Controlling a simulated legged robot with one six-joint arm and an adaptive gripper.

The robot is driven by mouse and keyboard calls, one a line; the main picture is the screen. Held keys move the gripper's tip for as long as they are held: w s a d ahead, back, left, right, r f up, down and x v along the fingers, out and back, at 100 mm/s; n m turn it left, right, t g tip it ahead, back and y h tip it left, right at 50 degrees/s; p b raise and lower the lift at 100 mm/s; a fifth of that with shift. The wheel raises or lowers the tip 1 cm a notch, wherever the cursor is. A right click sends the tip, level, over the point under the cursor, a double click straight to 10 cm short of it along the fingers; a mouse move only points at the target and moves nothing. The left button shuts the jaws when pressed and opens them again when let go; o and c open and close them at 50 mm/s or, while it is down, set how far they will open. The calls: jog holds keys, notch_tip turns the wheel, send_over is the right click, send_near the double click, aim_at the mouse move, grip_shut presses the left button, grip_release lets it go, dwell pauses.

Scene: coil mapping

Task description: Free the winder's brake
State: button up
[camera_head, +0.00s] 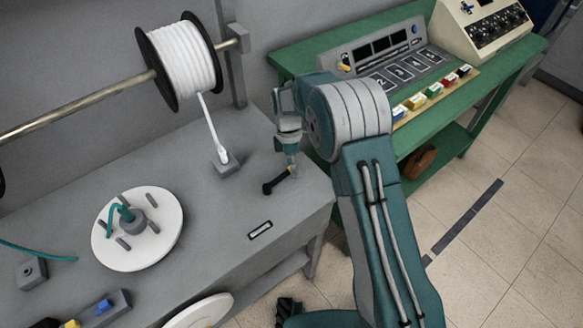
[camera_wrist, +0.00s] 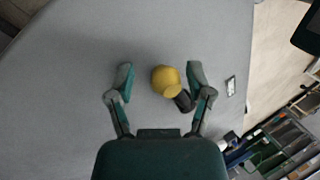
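A short black lever (camera_head: 272,186) with a yellow knob (camera_head: 293,170) is at the right end of the grey bench, probably the brake; no label on it is readable. In the wrist view the yellow ball knob (camera_wrist: 163,78) shows between my fingers, nearer the right one, with the black part (camera_wrist: 184,101) beside it. My gripper (camera_wrist: 160,78) is open and points down at the knob. I cannot tell whether a finger touches it. The winder's white disc (camera_head: 168,242) with grey posts and teal wire lies to the left on the bench.
A white spool (camera_head: 186,58) hangs on a metal shaft (camera_head: 85,108) above the bench; its white strand runs down to a small grey block (camera_head: 226,168). A green table (camera_head: 440,128) with a control panel (camera_head: 352,57) stands right of my arm. Small switch boxes (camera_head: 105,308) sit front left.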

jog(key=v, duration=1.2)
jog(key=shift+a, duration=0.1)
jog(key=s+d+r+m+t+y, duration=0.1)
jog(key=s+d+r+m+t, duration=0.1)
jog(key=s+d+r+m, duration=0.55)
jog(key=s+d+r+m+t+y, duration=0.1)
jog(key=s+d+r+m+t, duration=0.25)
jog(key=d+r, duration=0.45)
jog(key=s+d+m+t, duration=0.2)
jog(key=s+m, duration=0.3)
jog(key=s, duration=0.4)
jog(key=s+d+m+t, duration=0.2)
jog(key=s+d+m, duration=0.2)
jog(key=s, duration=0.6)
jog(key=shift+r+m+h, duration=0.2)
jog(key=shift+m+h, duration=0.2)
jog(key=shift+m, duration=0.2)
